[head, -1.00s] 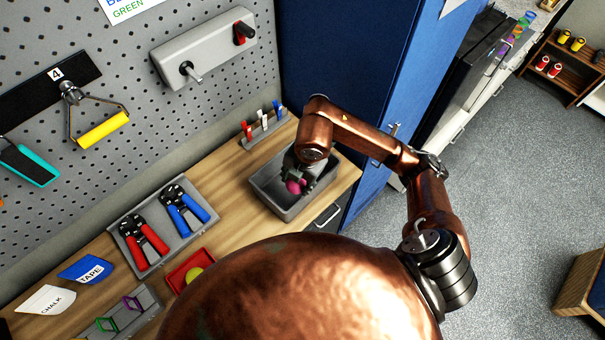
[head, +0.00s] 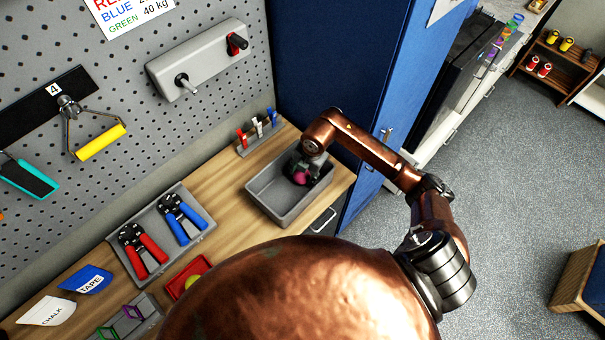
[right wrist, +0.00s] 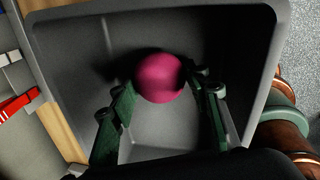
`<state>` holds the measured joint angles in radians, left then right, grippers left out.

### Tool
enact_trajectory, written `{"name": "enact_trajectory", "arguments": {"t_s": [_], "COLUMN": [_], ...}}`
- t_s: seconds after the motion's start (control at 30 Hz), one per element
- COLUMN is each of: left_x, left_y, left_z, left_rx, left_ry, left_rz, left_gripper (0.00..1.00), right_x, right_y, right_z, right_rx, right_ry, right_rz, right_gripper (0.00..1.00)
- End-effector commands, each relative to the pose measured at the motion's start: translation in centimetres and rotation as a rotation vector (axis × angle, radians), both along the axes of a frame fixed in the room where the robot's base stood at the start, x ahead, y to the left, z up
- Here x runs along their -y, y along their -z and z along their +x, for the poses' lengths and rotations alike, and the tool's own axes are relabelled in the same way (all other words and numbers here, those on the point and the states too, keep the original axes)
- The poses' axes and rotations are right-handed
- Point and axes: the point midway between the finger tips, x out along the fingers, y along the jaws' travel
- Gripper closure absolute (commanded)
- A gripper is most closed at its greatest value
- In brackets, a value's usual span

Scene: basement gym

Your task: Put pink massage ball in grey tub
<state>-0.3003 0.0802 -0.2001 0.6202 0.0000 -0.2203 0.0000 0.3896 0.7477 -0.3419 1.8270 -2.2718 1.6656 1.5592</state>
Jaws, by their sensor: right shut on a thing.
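The grey tub (head: 266,194) stands on the wooden bench below the pegboard, near the blue cabinet. My right gripper (head: 302,175) reaches down into the tub's far right part in the head view. It is shut on the pink massage ball (head: 300,179). In the right wrist view the ball (right wrist: 160,78) sits between the two fingertips, with the tub's inner walls (right wrist: 68,62) around it. I cannot tell whether the ball touches the tub floor. My left gripper is not in view.
A rack of coloured clips (head: 258,131) stands behind the tub. A grey tray (head: 202,222) with red and blue hand grips lies to its left. A red tray (head: 181,284) is nearer. The blue cabinet (head: 335,70) rises close behind my right arm.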

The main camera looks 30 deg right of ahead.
Motion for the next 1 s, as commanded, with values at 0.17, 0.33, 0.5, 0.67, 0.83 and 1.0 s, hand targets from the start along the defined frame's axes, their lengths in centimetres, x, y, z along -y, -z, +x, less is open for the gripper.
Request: {"name": "enact_trajectory", "arguments": {"t_s": [0.17, 0.33, 0.5, 0.67, 0.83, 1.0], "left_x": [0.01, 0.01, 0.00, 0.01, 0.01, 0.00], "left_y": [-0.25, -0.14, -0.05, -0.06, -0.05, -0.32], "left_z": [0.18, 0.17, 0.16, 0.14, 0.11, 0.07], "left_rx": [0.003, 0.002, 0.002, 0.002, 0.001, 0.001], "left_ry": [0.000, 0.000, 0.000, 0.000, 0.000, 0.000], "left_rz": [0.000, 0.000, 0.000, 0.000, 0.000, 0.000], "left_gripper": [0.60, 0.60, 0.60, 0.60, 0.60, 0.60], "right_x": [-0.04, -0.02, -0.02, -0.03, -0.05, -0.06], "right_y": [0.58, 0.71, 0.88, 0.88, 0.87, 0.44], "right_z": [0.10, 0.07, 0.05, 0.05, 0.05, 0.06], "right_rx": [0.003, 0.003, 0.002, 0.002, 0.002, 0.003], "right_ry": [0.000, 0.000, 0.000, 0.000, 0.000, 0.000], "right_rz": [0.001, 0.001, 0.000, 0.000, 0.000, 0.001], "right_gripper": [0.84, 0.84, 0.50, 0.39, 0.39, 0.39]}}
